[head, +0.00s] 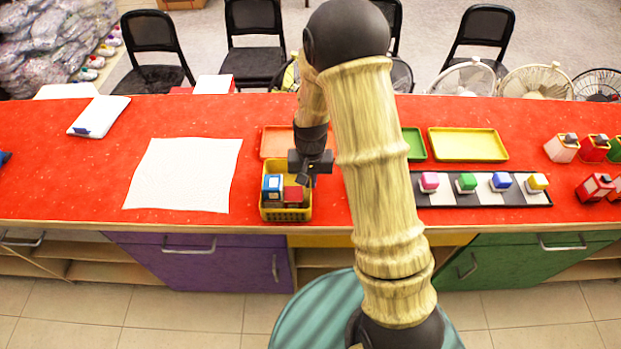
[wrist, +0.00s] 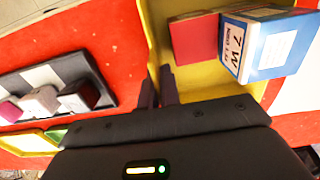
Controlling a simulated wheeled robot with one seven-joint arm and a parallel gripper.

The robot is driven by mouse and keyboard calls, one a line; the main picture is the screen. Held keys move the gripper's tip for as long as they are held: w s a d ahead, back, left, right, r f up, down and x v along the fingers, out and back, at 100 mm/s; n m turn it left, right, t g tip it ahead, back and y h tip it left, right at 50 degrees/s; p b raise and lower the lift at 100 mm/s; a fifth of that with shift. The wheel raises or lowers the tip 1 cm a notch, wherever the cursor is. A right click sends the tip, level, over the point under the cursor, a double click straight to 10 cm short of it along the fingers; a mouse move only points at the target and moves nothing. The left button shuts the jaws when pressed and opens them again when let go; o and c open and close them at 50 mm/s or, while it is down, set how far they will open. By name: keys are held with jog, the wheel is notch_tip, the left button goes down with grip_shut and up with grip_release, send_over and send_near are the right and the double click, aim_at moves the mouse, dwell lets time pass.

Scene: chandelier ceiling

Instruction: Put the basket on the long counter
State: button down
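The yellow basket (head: 285,214) is at the front edge of the red long counter (head: 80,195) in the head view. Whether it rests on the top or is slightly above it is hard to tell. It holds a blue-and-white box (head: 272,186) and a red box (head: 294,194). My gripper (head: 308,181) is at the basket's right side. In the wrist view my two dark fingers (wrist: 159,88) are close together at the yellow basket wall (wrist: 150,35), one on each side of it. They look shut on that wall; the fingertips are partly hidden.
A white sheet (head: 185,175) lies left of the basket. An orange tray (head: 277,141) is behind it. A black-and-white board (head: 480,190) with colored stamps and a yellow tray (head: 468,145) are to the right. Chairs and fans stand behind the counter.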

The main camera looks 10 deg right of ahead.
jog(key=c, duration=1.6)
grip_release()
notch_tip(320, 180, up, 12)
jog(key=shift+r, duration=0.15)
jog(key=s+d+r+t, duration=0.1)
jog(key=s, duration=0.3)
jog(key=s+d+n, duration=0.1)
jog(key=s+d, duration=0.1)
jog(key=s, duration=0.3)
jog(key=s+d+r+n+t, duration=0.1)
jog(key=s+d, duration=0.1)
jog(key=s, duration=0.2)
jog(key=shift+s+r+t, duration=0.3)
jog(key=shift+s, duration=0.1)
